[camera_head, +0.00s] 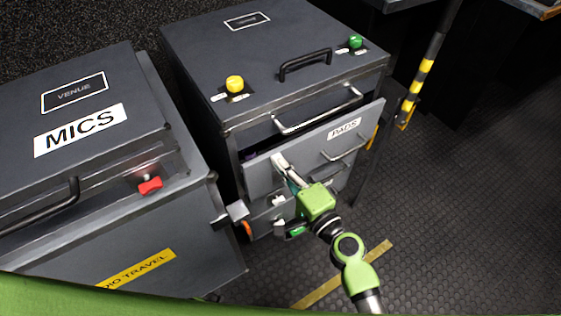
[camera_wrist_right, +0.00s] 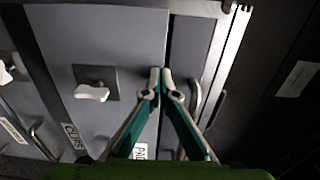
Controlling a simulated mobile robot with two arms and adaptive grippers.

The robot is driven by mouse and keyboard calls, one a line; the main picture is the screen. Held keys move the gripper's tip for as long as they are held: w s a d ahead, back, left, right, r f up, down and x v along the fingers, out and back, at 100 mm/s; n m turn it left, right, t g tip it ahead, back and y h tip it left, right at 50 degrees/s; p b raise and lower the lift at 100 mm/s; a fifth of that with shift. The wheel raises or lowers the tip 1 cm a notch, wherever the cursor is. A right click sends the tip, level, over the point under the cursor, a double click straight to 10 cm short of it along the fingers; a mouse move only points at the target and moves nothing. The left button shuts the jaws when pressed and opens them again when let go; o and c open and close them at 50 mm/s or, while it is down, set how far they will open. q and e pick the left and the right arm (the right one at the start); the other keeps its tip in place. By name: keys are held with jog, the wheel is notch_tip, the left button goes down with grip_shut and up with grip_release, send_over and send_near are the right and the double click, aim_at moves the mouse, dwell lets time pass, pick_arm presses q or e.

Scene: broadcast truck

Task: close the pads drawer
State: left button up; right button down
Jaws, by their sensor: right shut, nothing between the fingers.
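The pads drawer (camera_head: 305,150) is a grey drawer front with a white PADS label (camera_head: 345,128) and a metal bar handle (camera_head: 345,150). It stands out from the dark cabinet (camera_head: 270,50), partly open, with a dark gap above its front. My right gripper (camera_head: 279,162) is shut and empty, its pale fingertips at the left part of the drawer front. In the wrist view the closed fingertips (camera_wrist_right: 161,76) are against or very near a grey panel; I cannot tell whether they touch. My left gripper is not in view.
The MICS case (camera_head: 80,130) with a red latch (camera_head: 150,185) stands close at left. Lower drawers sit below, partly hidden by my arm. A yellow and black striped post (camera_head: 420,80) stands at right. The dark floor (camera_head: 460,200) at right is clear.

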aim_at(271, 151)
jog(key=x, duration=0.4)
jog(key=shift+w+a, duration=0.15)
jog(key=shift+w, duration=0.15)
jog(key=shift+r, duration=0.2)
